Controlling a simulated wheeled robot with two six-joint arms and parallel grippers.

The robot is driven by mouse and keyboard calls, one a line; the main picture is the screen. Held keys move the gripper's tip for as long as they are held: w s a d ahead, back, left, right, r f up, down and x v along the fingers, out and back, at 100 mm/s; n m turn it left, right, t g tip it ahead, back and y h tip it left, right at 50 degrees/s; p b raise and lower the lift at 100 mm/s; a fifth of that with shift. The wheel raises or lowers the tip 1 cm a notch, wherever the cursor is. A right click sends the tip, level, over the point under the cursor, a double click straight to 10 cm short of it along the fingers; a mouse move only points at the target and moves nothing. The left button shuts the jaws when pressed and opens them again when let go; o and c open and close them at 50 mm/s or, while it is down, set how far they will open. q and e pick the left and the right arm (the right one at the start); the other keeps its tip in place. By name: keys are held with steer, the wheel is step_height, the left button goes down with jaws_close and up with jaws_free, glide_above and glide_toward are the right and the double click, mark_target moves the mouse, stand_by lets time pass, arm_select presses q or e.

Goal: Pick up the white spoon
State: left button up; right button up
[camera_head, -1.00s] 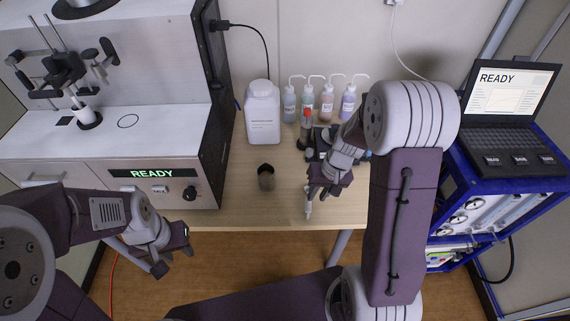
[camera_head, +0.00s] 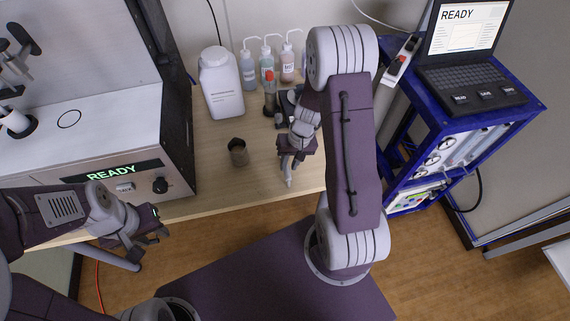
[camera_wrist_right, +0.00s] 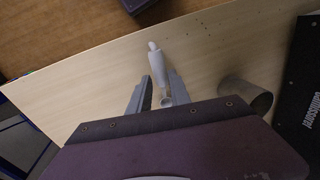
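The white spoon (camera_head: 289,181) lies near the front edge of the table (camera_head: 225,199), below my right gripper (camera_head: 287,160). In the right wrist view the spoon (camera_wrist_right: 156,64) is between the two fingers of my right gripper (camera_wrist_right: 159,80), its far end sticking out past the fingertips. Those fingers look apart, with a narrow gap beside the spoon; I cannot tell whether either touches it. My left gripper (camera_head: 152,243) is open and empty, in front of the analyser, off the table's front edge.
A dark cup (camera_head: 238,152) stands left of my right gripper; it also shows in the right wrist view (camera_wrist_right: 246,95). A white jug (camera_head: 221,84) and several wash bottles (camera_head: 267,67) stand behind. The analyser (camera_head: 80,130) is left, a blue cart (camera_head: 455,125) right.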

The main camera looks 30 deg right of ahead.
mark_target(287, 168)
steer(key=f, duration=0.3)
steer(key=shift+a+f+b, duration=0.15)
steer(key=shift+a+b, duration=0.25)
steer(key=shift+w+f, duration=0.2)
steer(key=shift+f, duration=0.05)
jaws_close()
steer(key=shift+r, duration=0.1)
